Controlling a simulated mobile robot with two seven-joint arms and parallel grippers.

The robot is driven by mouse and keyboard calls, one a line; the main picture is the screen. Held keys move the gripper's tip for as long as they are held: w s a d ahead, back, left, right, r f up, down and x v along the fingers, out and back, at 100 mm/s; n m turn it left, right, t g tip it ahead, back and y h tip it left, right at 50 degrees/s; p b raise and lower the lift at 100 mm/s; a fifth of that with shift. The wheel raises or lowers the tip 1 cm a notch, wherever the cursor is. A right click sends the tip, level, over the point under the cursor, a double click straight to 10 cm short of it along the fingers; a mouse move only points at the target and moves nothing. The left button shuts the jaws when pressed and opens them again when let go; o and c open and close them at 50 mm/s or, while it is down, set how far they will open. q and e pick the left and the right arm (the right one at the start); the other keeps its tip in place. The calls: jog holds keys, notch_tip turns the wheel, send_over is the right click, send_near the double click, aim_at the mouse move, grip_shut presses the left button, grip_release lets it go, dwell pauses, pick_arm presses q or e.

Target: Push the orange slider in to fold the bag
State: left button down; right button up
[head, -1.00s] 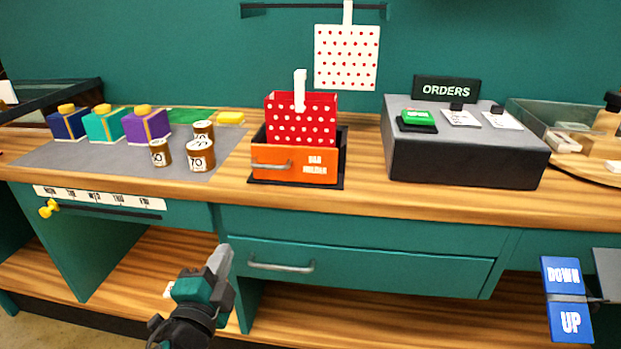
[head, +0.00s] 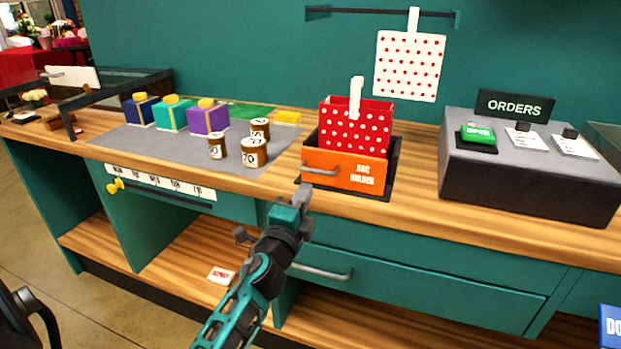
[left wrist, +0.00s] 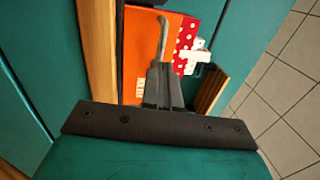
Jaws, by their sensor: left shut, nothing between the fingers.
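The orange slider (head: 344,172), labelled as the bag holder and fitted with a grey handle (head: 320,171), sits at the counter's front edge on a black base. The red bag with white dots (head: 356,128) stands upright in it, its white strap sticking up. My left gripper (head: 303,193) is shut and empty, just in front of and below the slider's handle side. In the left wrist view the shut fingers (left wrist: 163,85) point at the orange slider front (left wrist: 150,50), with the handle just beyond their tips. I cannot tell whether they touch. My right gripper is not in view.
Brown jars (head: 254,152) and wrapped boxes (head: 208,117) stand on the grey mat to the left. A dark orders box (head: 530,165) stands to the right. A teal drawer with a handle (head: 322,272) lies below the counter.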

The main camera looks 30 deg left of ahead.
aim_at(321, 166)
pick_arm(q)
jog(key=shift+x, duration=2.2)
jog(key=w, duration=0.2)
jog(key=w+a+b, duration=0.1)
jog(key=w, duration=0.1)
jog(key=shift+f, duration=0.15)
jog(key=shift+w+b, duration=0.35)
jog(key=shift+a+r, duration=0.15)
jog(key=shift+r, duration=0.25)
jog(key=shift+f, duration=0.1)
